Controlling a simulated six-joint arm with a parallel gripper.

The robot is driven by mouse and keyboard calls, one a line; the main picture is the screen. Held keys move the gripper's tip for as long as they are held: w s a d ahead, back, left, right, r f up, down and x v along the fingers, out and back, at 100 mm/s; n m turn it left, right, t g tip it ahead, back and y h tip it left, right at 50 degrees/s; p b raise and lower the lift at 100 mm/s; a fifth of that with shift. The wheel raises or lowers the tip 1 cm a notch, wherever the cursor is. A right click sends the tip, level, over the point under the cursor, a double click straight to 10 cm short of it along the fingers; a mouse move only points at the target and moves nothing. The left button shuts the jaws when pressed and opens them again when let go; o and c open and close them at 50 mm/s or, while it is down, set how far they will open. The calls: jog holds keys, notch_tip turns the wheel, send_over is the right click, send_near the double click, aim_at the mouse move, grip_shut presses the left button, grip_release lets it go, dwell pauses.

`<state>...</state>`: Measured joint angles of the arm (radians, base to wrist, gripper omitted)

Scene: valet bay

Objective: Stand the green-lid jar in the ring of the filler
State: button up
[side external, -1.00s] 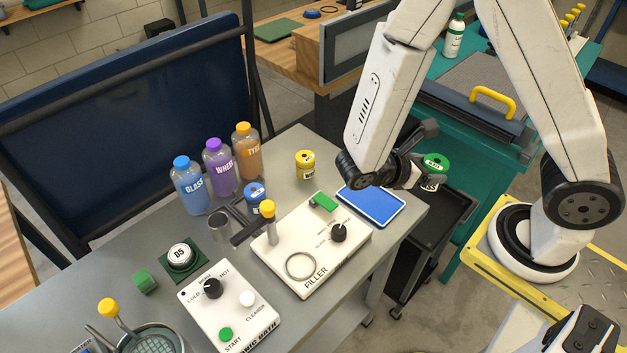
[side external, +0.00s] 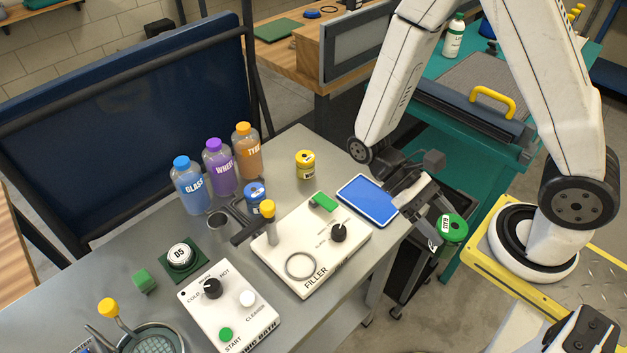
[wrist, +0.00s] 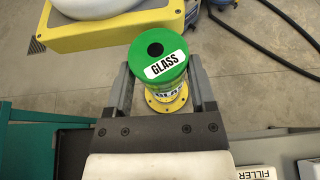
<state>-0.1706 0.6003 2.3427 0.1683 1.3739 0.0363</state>
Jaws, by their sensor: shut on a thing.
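The green-lid jar (side external: 454,229) is held in my gripper (side external: 436,222), off the right end of the grey bench and above open space. In the wrist view the jar (wrist: 165,60) sits between the two fingers, its green lid marked GLASS towards the camera. In the side view it looks tilted; its lower body is partly hidden by the fingers. The white filler (side external: 350,245) stands on the bench to the left of the gripper. Its ring (side external: 301,265) lies at the front left of its top and is empty.
A blue tablet (side external: 368,200) lies between the filler and my gripper. Yellow-lid (side external: 305,164) and blue-lid (side external: 254,196) jars stand behind. A dark cart (side external: 405,272) is beside the bench.

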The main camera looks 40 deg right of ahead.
jog(key=w+a+r+m+t+y, duration=0.1)
jog(key=w+a+m+t+y, duration=0.4)
jog(key=m+y, duration=0.7)
jog(key=shift+w+a+m+t+y, duration=0.4)
jog(key=shift+a+m+t, duration=0.9)
jog(key=shift+t, duration=0.9)
jog(key=shift+a, duration=0.15)
jog(key=shift+w+a+f, duration=0.9)
jog(key=shift+w+f, duration=0.65)
jog(key=shift+w, duration=0.5)
jog(key=shift+w+a+f, duration=0.9)
jog(key=shift+w+f, duration=0.65)
jog(key=shift+w, duration=0.45)
jog(key=shift+w+a+f, duration=0.9)
jog(key=shift+w+f, duration=0.65)
jog(key=shift+w, duration=0.5)
